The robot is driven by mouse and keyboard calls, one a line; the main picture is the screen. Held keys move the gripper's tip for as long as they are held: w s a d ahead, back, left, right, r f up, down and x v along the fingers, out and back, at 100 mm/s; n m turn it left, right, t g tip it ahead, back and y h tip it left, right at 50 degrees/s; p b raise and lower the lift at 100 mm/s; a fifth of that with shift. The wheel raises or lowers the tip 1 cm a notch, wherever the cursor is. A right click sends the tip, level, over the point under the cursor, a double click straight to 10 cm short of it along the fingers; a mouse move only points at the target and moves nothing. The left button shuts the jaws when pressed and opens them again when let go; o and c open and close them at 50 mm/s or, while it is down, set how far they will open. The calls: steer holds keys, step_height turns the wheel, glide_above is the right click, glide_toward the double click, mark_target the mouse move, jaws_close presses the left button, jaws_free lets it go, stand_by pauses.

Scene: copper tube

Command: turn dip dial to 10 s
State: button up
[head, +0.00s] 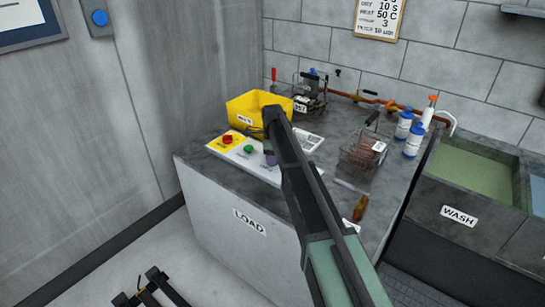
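A control panel (243,151) lies on the bench near its front left, with a red button (227,139) on a yellow patch and a green button (248,149). A small purple-blue part (270,158) shows right of the green button, partly covered by my arm; it may be the dip dial, but its setting is unreadable. My gripper (268,146) is at the far end of my arm, above or at the panel. Its fingers are too small and hidden to tell their opening or any contact.
A yellow bin (257,104) stands behind the panel. Wash basins (478,175) are at right. A wall sign (379,18) shows "10 S" and "50 C".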

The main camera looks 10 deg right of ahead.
step_height(320, 180, up, 11)
steer(key=p, duration=1)
steer(key=shift+p, duration=0.4)
steer(key=shift+f, duration=0.15)
steer(key=s+r+n+p, duration=0.2)
steer(key=s+n, duration=0.9)
steer(key=s, duration=0.7)
steer(key=s+r+n+p, duration=0.2)
steer(key=s+n, duration=0.9)
steer(key=s, duration=0.8)
steer(key=shift+s, duration=0.15)
